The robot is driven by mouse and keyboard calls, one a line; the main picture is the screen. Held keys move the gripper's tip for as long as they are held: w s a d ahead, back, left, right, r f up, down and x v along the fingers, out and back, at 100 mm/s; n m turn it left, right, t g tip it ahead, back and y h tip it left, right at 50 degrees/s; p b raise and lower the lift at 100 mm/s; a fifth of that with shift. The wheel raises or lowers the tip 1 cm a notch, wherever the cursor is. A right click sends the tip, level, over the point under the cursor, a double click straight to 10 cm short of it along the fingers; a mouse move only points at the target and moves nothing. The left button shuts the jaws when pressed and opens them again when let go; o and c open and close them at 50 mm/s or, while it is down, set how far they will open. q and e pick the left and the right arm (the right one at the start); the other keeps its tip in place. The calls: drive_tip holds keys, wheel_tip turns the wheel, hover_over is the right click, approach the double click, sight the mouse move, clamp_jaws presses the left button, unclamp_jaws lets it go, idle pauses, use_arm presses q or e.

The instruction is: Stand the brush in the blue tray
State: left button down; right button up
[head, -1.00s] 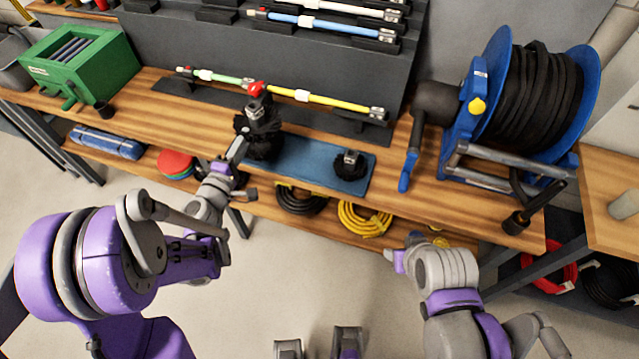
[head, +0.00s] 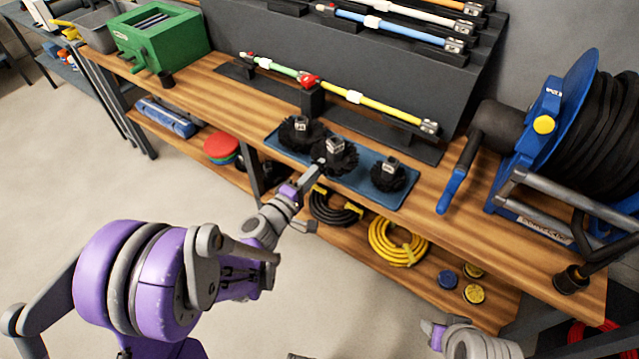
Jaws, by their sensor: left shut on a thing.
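The blue tray (head: 352,184) lies on the wooden workbench. Three black round brushes with grey metal sockets show at it. One brush (head: 300,132) stands at the tray's left end, and another brush (head: 388,175) stands at the right. My left gripper (head: 317,174) is shut on the middle brush (head: 336,157), which is upright over the tray between the other two, close to the left one. I cannot tell whether its bottom touches the tray. Part of my right arm shows at the bottom right; its jaws (head: 432,331) cannot be made out.
A dark rack with coloured poles (head: 390,112) stands behind the tray; a red-tipped black post (head: 311,96) is close behind the brushes. A green box (head: 160,42) is at the left, a blue hose reel (head: 545,125) at the right. Bare bench lies right of the tray.

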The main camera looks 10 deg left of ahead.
use_arm(q)
wheel_tip(320, 180, down, 4)
drive_tip(key=shift+f+b, duration=0.1)
drive_tip(key=shift+b, duration=0.4)
drive_tip(key=c, duration=0.8)
unclamp_jaws()
drive_tip(key=shift+f, duration=0.15)
